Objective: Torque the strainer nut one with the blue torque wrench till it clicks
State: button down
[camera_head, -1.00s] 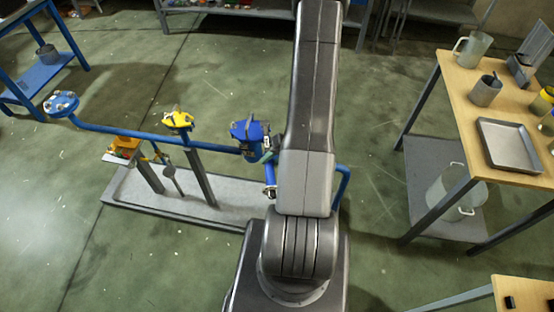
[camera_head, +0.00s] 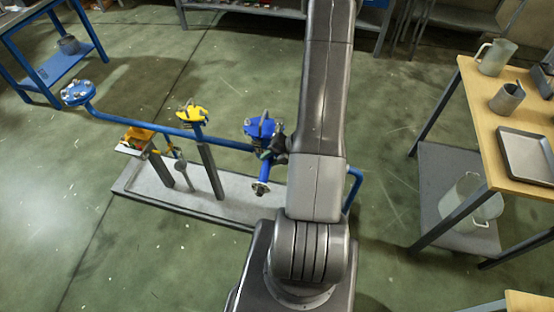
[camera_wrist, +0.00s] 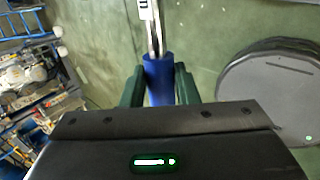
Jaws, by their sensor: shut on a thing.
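My gripper (camera_wrist: 160,88) is shut on the blue handle of the torque wrench (camera_wrist: 158,78) in the wrist view. The wrench's metal shaft runs up out of that view, so its working end is hidden. In the head view, my gripper (camera_head: 272,152) is beside the blue fitting (camera_head: 262,130) on the blue pipe, partly behind my arm. The fitting has metal parts on top, and a short blue leg with a metal end (camera_head: 261,187) points down below it. I cannot pick out strainer nut one or tell whether the wrench touches it.
The blue pipe (camera_head: 150,128) stands over a grey tray base (camera_head: 240,211) with a yellow-topped fitting (camera_head: 193,113) and a blue flange (camera_head: 78,92) to the left. A wooden-topped table (camera_head: 480,105) with jugs and a tray stands at the right. Open floor lies between.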

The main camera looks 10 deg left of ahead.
jog(key=shift+a, duration=0.2)
jog(key=shift+a+m+t+b, duration=0.5)
jog(key=shift+a+m+b, duration=0.25)
jog(key=shift+a, duration=0.25)
jog(key=shift+a+m+t, duration=0.3)
jog(key=shift+a+m, duration=0.05)
jog(key=shift+a, duration=0.1)
